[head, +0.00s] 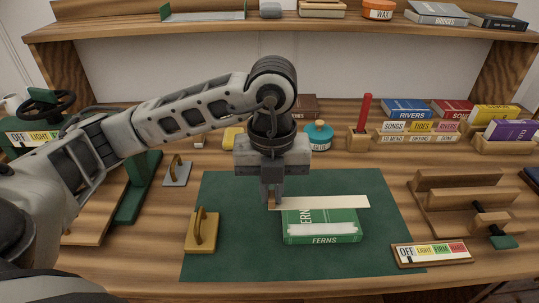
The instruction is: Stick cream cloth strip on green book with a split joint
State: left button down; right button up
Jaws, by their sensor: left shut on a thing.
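A green book (293,226) lettered FERNS lies flat on the dark green mat (230,250), its lettered side facing me. A pale band (325,229) runs along its top near that side. My left gripper (271,198) points down and is shut on the left end of the cream cloth strip (325,202). The strip stretches right, level, across the far part of the book and past its right edge. I cannot tell whether it touches the cover. The gripper hides the strip's left end. My right gripper is out of view.
A wooden block with a handle (202,231) stands left of the book, a grey handled plate (177,173) behind it. A wooden press (465,200) and a scale plaque (432,254) sit right. A teal pot (319,136) and labelled books (406,109) stand behind. The mat's front is clear.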

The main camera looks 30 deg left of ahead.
pick_arm(q)
jog(key=shift+s+d, duration=0.15)
jog(key=shift+f, duration=0.3)
jog(key=shift+f+b, duration=0.6)
jog(key=shift+f, duration=0.2)
notch_tip(320, 180, down, 3)
jog(key=b, duration=0.2)
jog(key=shift+f+b, duration=0.2)
jog(key=shift+b, duration=0.1)
jog(key=shift+f+b, duration=0.5)
jog(key=shift+f, duration=0.2)
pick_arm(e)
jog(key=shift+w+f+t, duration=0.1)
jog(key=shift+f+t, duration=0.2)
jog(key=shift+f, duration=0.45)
pick_arm(q)
jog(key=shift+f+b, duration=0.25)
jog(key=shift+b, duration=0.15)
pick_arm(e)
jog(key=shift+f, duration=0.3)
pick_arm(q)
jog(key=c, duration=1.4)
grip_release()
jog(key=shift+c, duration=0.2)
